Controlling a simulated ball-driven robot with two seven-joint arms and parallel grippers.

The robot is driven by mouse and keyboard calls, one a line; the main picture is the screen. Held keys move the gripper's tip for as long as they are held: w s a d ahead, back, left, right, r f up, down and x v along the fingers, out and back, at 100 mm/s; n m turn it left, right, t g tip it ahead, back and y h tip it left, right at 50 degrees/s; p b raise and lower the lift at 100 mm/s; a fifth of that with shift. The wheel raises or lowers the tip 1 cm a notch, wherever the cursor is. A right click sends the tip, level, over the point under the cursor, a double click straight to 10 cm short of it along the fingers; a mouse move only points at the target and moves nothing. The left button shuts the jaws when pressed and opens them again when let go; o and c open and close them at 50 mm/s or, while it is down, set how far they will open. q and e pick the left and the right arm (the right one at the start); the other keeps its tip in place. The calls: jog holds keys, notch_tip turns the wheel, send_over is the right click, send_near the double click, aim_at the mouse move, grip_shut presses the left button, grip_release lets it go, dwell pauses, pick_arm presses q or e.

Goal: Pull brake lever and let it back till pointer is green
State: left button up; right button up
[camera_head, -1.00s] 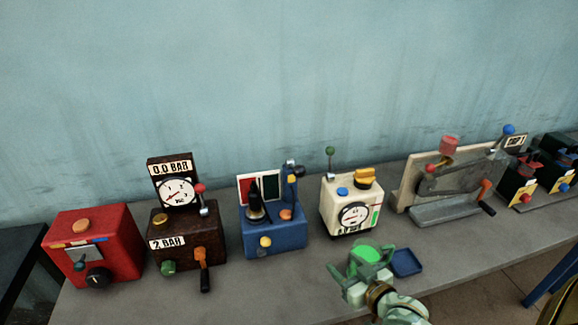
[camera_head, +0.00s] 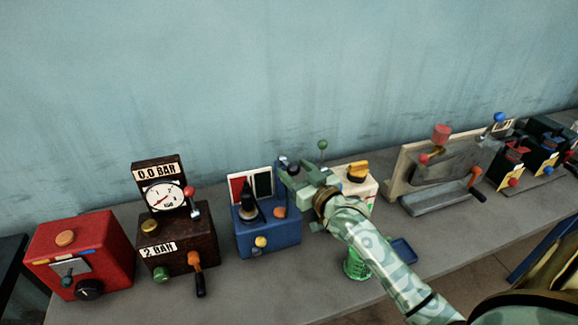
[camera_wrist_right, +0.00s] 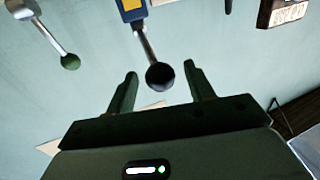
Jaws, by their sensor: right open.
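My right gripper (camera_head: 287,172) is open at the post, over the right side of the blue box. In the right wrist view the ball lies between the two fingertips (camera_wrist_right: 160,78), with gaps on both sides. My left gripper is not in view.
The cream box (camera_head: 362,187) with a green-knobbed lever (camera_head: 322,146) stands right of the gripper, partly behind my arm. A green container (camera_head: 355,268) and blue tray (camera_head: 403,250) are in front. The brown gauge box (camera_head: 178,245) and red box (camera_head: 82,255) stand left.

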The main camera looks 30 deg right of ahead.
aim_at(289, 165)
jog(key=shift+w+a, duration=0.1)
jog(key=shift+w, duration=1.45)
